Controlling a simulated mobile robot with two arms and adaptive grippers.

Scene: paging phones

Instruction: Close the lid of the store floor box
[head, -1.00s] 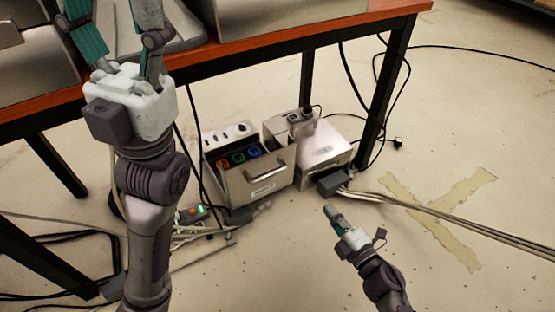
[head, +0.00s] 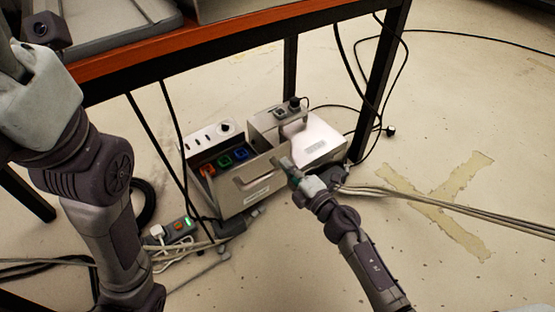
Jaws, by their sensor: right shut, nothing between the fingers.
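A grey-beige box (head: 240,200) stands on the floor under the table, open at the top. A handled, labelled panel forms its front, and red, green and blue sockets show inside. A white strip with a knob (head: 225,128) runs along its back. Beside it on the right is a second box with a shiny pale top (head: 316,140). I cannot tell where the lid of either hinges. My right gripper (head: 285,164) is shut and empty, at the front panel's right end; contact is unclear. My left gripper (head: 28,75) is at the upper left, fingertips cut off by the frame.
The table's orange-brown edge (head: 190,40) and black legs (head: 380,85) stand over the boxes. A power strip (head: 172,231) and cables lie at the front left. More cables (head: 440,208) run right across the floor. Bare floor with yellowish tape is at right.

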